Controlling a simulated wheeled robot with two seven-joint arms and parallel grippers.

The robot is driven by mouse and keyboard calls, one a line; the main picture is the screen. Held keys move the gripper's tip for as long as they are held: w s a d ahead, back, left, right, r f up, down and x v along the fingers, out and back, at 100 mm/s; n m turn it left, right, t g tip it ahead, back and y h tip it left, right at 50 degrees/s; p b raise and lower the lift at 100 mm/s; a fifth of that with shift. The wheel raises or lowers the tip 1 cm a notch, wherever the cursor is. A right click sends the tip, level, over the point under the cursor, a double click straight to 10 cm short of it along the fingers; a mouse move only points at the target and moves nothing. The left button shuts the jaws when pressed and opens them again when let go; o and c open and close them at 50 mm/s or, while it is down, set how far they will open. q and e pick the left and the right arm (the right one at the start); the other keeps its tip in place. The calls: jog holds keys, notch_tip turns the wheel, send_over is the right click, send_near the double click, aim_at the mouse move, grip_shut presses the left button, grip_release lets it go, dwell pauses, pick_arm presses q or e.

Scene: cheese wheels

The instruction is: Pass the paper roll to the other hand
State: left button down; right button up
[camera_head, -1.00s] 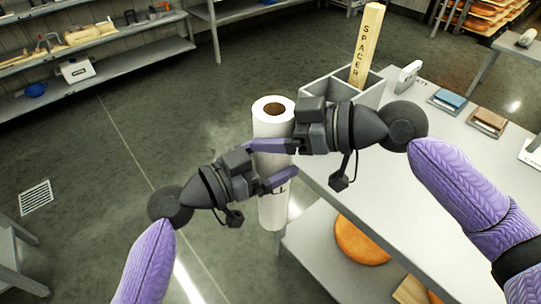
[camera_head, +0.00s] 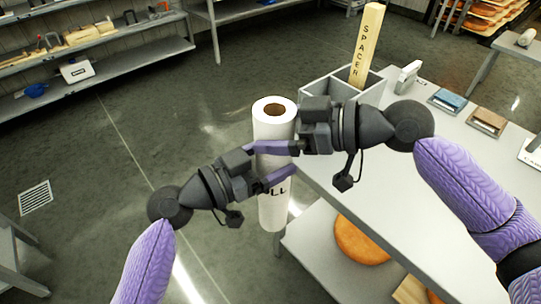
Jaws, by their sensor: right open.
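The paper roll (camera_head: 272,215) is a tall white cylinder with a brown core, upright in front of the table's left edge. Dark lettering shows partly on its side. My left gripper (camera_head: 278,180) reaches in from the left and is shut on the roll, one purple finger across its front below the middle. My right gripper (camera_head: 274,147) reaches in from the right, higher up, with a purple finger across the roll's front. It is open around the roll; its far finger is hidden. I cannot tell whether that near finger touches the roll.
The grey table (camera_head: 400,160) on the right carries a divided grey bin (camera_head: 318,88) with a wooden spacer (camera_head: 366,45) standing in it. An orange cheese wheel (camera_head: 360,240) lies on the lower shelf. Open floor lies to the left, with wall shelves (camera_head: 100,70) behind.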

jog(key=v, duration=1.1)
notch_tip(320, 180, down, 29)
jog(key=d+m+t+h, duration=0.15)
jog(key=m+h, duration=0.35)
jog(key=m, duration=0.8)
jog(key=s+d+f+m+g+h, duration=0.1)
jog(key=s+d+f+h, duration=0.2)
jog(key=f, duration=0.5)
jog(key=s+d+f+m+g+h, duration=0.1)
jog(key=s+d+f+h, duration=0.1)
jog(key=s+f, duration=0.45)
jog(key=s+f+n+g+h, duration=0.1)
jog(key=s+f, duration=0.2)
jog(key=s, duration=0.4)
jog(key=s+f+n+g+h, duration=0.1)
jog(key=s+f, duration=0.3)
jog(key=s, duration=0.4)
jog(key=s+a+f+n+g+h, duration=0.1)
jog(key=s+f, duration=0.3)
jog(key=s, duration=0.4)
jog(key=shift+s+n+g+h, duration=0.15)
jog(key=shift+n+g+h, duration=0.25)
jog(key=shift+g, duration=0.15)
jog(key=shift+a+f, duration=0.1)
